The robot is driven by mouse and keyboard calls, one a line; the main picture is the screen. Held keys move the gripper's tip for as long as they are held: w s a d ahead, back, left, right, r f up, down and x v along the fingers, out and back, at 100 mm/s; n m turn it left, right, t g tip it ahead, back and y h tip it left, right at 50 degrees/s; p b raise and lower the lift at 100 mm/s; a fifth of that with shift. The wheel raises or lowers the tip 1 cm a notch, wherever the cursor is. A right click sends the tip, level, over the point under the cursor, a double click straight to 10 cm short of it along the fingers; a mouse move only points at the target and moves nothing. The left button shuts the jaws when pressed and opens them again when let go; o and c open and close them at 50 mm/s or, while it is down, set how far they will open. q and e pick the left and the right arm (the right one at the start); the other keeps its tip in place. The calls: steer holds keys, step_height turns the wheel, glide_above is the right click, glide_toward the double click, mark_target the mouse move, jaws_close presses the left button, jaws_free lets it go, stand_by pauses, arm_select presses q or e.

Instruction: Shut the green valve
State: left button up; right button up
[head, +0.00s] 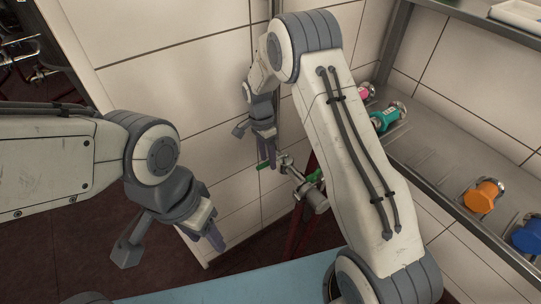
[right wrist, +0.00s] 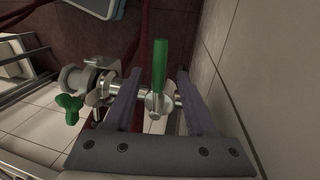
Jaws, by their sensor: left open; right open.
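The green valve has a long green lever handle (right wrist: 160,64) on a metal pipe fitting (right wrist: 152,104). In the right wrist view the lever stands between the two purple fingers of my right gripper (right wrist: 158,80). The fingers are open, with visible gaps on both sides of the lever. In the head view my right gripper (head: 267,153) is at the left end of the fitting (head: 293,172), by a green piece (head: 263,165). My left gripper (head: 214,236) is open and empty, lower left, away from the valve.
A green wing-shaped knob (right wrist: 68,108) sits on the same pipe assembly. A tiled wall (head: 170,70) is close behind my right gripper. A metal shelf (head: 440,170) at right holds orange (head: 484,196), blue (head: 528,236), teal (head: 384,118) and pink (head: 365,92) items. A light-blue surface (head: 230,285) lies in front.

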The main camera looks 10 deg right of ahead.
steer(key=r, duration=0.4)
steer(key=shift+s+d+r, duration=0.2)
steer(key=shift+d+r, duration=0.05)
steer(key=shift+r, duration=0.05)
steer(key=s+d+r+b, duration=0.1)
steer(key=s+d+r, duration=0.5)
steer(key=s+d, duration=0.1)
steer(key=shift+s+d+r, duration=0.15)
steer(key=shift+d+r, duration=0.05)
steer(key=shift+d, duration=0.4)
steer(key=s+a+r+n+t+p, duration=0.1)
steer(key=s+a+r+n, duration=0.3)
steer(key=s+a+n, duration=0.15)
steer(key=s+a+r+n+p, duration=0.2)
steer(key=s+a+r+n, duration=0.25)
steer(key=a, duration=0.25)
steer(key=s+a+r+n+y+p, duration=0.1)
steer(key=s+a+n, duration=0.1)
steer(key=s+n, duration=0.3)
steer(key=s+a+r+n+t+p, duration=0.1)
steer(key=s+a+r+n, duration=0.1)
steer(key=s+n, duration=0.4)
steer(key=shift+s+a+r+y, duration=0.2)
steer(key=shift+s+a+y, duration=0.15)
steer(key=shift+s, duration=0.4)
